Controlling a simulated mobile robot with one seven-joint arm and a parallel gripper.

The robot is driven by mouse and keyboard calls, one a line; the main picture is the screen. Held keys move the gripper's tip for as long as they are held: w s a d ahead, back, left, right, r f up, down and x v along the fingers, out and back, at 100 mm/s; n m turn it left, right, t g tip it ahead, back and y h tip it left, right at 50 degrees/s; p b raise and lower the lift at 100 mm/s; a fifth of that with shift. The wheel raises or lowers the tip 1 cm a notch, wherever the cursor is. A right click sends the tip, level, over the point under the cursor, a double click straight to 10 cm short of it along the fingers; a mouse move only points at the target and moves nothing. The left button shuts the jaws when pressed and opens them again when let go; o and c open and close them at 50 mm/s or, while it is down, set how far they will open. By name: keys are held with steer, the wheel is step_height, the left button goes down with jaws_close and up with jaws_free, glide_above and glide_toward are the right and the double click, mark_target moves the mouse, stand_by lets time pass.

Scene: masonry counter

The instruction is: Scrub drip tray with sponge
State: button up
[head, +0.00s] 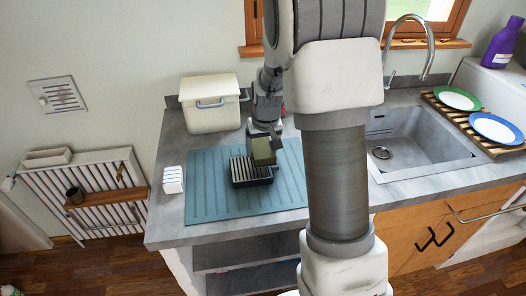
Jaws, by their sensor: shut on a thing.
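The drip tray (240,172) is a small dark tray with a light slatted top. It sits on the blue ribbed mat (215,201) on the counter. My gripper (262,138) points down over the tray's back right part. It is shut on an olive-green block, which looks like the sponge (264,151). The sponge is tilted a little and overlaps the tray's right side in the picture. I cannot tell whether it touches the slats. My arm hides the right part of the counter beside the mat.
A cream bin with a handle (211,103) stands behind the mat. A small white rack (173,180) is at the counter's left edge. The sink (419,147) and a wooden rack with a green-rimmed plate (457,98) and a blue plate (495,128) are right. The mat's left side is clear.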

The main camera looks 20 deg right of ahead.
steer(key=shift+r+p, duration=1.15)
steer(key=shift+r, duration=0.95)
